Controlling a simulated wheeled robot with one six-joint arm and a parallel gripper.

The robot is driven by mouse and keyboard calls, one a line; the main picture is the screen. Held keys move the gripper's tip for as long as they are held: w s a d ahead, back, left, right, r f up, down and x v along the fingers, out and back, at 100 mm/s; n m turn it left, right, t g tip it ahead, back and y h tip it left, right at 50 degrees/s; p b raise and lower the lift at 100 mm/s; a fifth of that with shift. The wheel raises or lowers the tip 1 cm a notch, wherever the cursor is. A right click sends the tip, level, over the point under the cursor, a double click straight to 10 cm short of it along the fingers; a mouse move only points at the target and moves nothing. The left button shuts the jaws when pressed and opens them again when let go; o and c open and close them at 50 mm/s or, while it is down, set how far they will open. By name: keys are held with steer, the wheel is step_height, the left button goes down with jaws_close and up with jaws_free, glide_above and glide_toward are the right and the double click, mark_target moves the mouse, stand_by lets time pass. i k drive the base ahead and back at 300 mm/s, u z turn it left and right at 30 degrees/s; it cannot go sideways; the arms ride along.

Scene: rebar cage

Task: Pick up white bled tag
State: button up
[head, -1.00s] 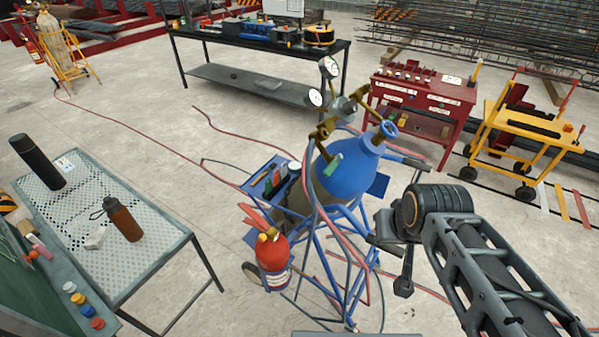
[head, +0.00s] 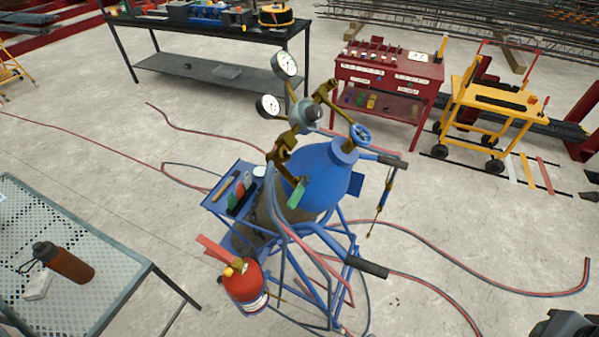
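I cannot pick out a white bled tag for certain. A blue gas cylinder (head: 328,180) stands tilted in the picture on a blue trolley (head: 335,255), with two round gauges (head: 286,64) above it. A green tag (head: 297,193) hangs at the cylinder's valve side. A blue tray (head: 215,203) on the trolley holds small green, red and white items (head: 240,190), too small to tell apart. My gripper is not in view; only a dark part of my arm shows in the bottom right corner.
A red fire extinguisher (head: 244,284) sits on the trolley's near side. Red and blue hoses (head: 440,280) cross the floor. A red cabinet (head: 387,85) and yellow cart (head: 490,105) stand behind.

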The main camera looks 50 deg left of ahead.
mark_target(247, 181)
steer(key=z, duration=0.2)
steer(key=i, duration=3.05)
steer(key=u, duration=2.75)
steer(key=i, duration=3.45)
steer(key=u, duration=3.15)
steer(key=i, duration=0.95)
steer(key=u, duration=0.1)
